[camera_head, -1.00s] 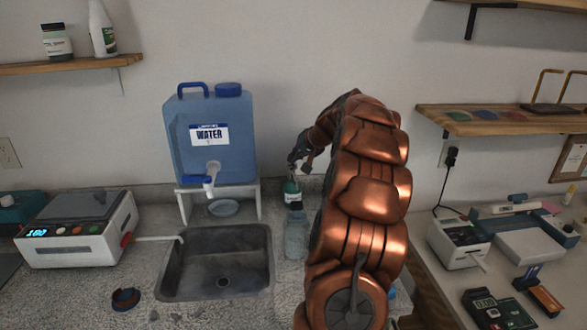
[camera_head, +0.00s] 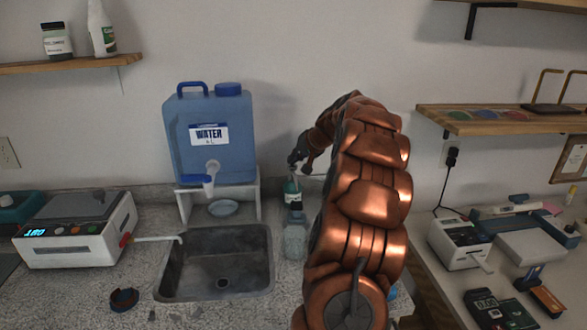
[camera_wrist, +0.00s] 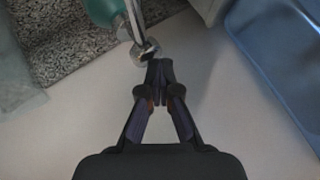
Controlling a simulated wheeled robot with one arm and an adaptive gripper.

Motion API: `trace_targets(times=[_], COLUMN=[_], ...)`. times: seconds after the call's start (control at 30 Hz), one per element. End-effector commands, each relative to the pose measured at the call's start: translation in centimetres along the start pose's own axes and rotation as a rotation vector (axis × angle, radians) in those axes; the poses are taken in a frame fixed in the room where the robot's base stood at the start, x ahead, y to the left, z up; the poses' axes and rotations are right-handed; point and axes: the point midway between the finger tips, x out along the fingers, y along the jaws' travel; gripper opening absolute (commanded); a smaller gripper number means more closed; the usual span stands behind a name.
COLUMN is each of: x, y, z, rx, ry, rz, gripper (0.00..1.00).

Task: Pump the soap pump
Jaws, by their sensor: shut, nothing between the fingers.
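The soap pump is a teal bottle (camera_head: 292,190) with a pale label, standing on the counter behind a clear container, just right of the sink. In the wrist view its teal body (camera_wrist: 103,10) and shiny metal pump head (camera_wrist: 146,50) show at the top. My gripper (camera_head: 294,162) is at the top of the bottle in the head view, reaching in from the right. In the wrist view my gripper's fingertips (camera_wrist: 159,66) are together and empty, right beside the pump head. I cannot tell whether they touch it.
A blue water jug (camera_head: 211,140) on a white stand (camera_head: 187,206) is to the left, behind the metal sink (camera_head: 218,282). A wooden shelf (camera_head: 490,124) is at the right. Wall space above the bottle is clear.

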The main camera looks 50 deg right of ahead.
Motion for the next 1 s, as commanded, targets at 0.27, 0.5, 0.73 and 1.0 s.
trace_targets(times=[0.27, 0.5, 0.73, 1.0], x=[-0.1, -0.5, -1.9, -3.4], y=[-0.2, -0.5, -1.4, -2.5], z=[-0.1, -0.4, -1.5, -2.5], rx=[0.000, -0.001, -0.002, -0.002], ry=[-0.003, -0.001, 0.004, 0.000], rz=[0.001, 0.001, 0.000, 0.000], gripper=[0.00, 0.00, 0.00, 0.00])
